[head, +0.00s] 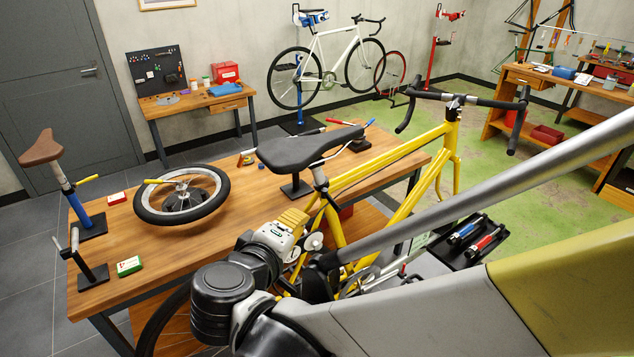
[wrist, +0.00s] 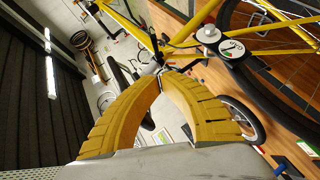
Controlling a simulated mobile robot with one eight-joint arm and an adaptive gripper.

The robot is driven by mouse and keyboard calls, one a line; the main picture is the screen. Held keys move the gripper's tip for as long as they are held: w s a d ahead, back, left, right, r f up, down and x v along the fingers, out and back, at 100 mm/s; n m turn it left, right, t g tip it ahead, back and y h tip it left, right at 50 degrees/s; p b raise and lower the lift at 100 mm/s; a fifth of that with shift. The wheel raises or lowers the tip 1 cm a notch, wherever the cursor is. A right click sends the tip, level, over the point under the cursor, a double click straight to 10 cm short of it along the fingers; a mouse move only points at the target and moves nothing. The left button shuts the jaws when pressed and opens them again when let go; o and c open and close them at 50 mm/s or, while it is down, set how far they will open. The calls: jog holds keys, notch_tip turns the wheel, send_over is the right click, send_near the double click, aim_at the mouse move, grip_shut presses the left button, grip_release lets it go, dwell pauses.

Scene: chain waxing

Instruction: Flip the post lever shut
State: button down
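A yellow lever (head: 86,179) sticks out to the upper right from the blue post (head: 67,190) under a brown saddle (head: 41,148), at the left end of the wooden workbench. The post stands upright on a dark base. My gripper (head: 294,218) is by the yellow bicycle (head: 372,177), in front of its black saddle in the head view, well to the right of the lever and apart from it. In the wrist view its two yellow ribbed fingers (wrist: 160,80) come together at the tips, with nothing visible held. I cannot make out the lever in the wrist view.
On the workbench (head: 215,240) lie a wheel (head: 182,195), a red box (head: 116,198) and a green box (head: 129,266). A smaller dark stand (head: 92,275) with a crank-like arm is at the near left corner. The yellow bicycle stands close around my gripper.

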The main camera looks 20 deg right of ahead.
aim_at(331, 201)
jog(key=shift+a+r+t, duration=0.3)
jog(key=shift+a+r, duration=0.15)
jog(key=shift+r, duration=0.05)
jog(key=s+d+b+x, duration=0.1)
jog(key=x, duration=0.5)
jog(key=d+b+x, duration=0.1)
jog(key=x, duration=0.6)
jog(key=shift+s+f+b, duration=0.25)
jog(key=shift+s+b, duration=0.05)
jog(key=shift+s, duration=0.1)
jog(key=shift+s+d+n, duration=0.1)
jog(key=shift+d+n, duration=0.15)
jog(key=shift+n, duration=0.15)
jog(key=shift+d+t+y, duration=0.1)
jog(key=shift+t+y, duration=0.2)
jog(key=shift+y, duration=0.1)
